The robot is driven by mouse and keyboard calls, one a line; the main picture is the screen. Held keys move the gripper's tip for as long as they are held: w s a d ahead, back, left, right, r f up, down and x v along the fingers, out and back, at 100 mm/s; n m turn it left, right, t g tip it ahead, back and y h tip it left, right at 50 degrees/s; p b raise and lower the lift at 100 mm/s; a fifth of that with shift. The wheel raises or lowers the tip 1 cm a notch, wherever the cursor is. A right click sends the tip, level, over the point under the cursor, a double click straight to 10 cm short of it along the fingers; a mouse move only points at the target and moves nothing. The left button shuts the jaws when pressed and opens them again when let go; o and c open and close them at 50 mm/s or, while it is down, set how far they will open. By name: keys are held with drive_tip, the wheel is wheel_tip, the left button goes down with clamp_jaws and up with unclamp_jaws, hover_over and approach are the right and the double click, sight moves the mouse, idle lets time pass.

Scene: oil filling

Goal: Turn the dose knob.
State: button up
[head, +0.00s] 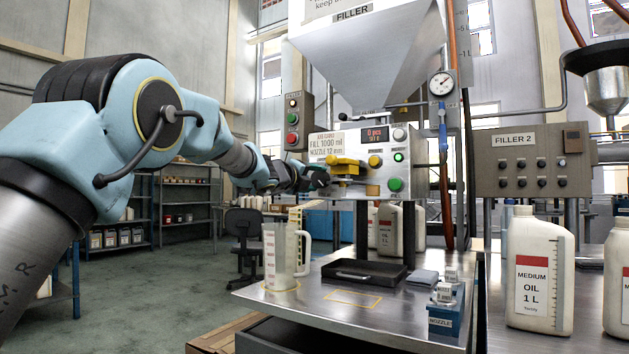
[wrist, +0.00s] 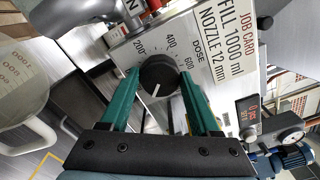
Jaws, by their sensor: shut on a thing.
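The black dose knob (wrist: 158,74) sits on the filler's panel (wrist: 118,48), inside a printed DOSE scale with 200, 400 and 600 readable. A white pointer line on the knob points toward the lower part of the picture, away from those numbers. My gripper (wrist: 161,82) has its teal fingers on either side of the knob and is shut on it. In the head view my gripper (head: 318,178) reaches the left part of the filler's panel (head: 371,186), and the knob is hidden there.
The job card (wrist: 226,50) reads FILL 1000 ml, NOZZLE 12 mm. A yellow part (head: 346,163) and lit buttons are close to my gripper on the panel. A clear jug (head: 280,257) stands below on the steel table (head: 310,305). Oil bottles (head: 538,270) stand at right.

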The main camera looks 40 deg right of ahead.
drive_tip(key=o, duration=1.4)
drive_tip(key=shift+c, duration=0.2)
drive_tip(key=b+v, duration=0.2)
drive_tip(key=v, duration=0.8)
drive_tip(key=shift+a, duration=0.35)
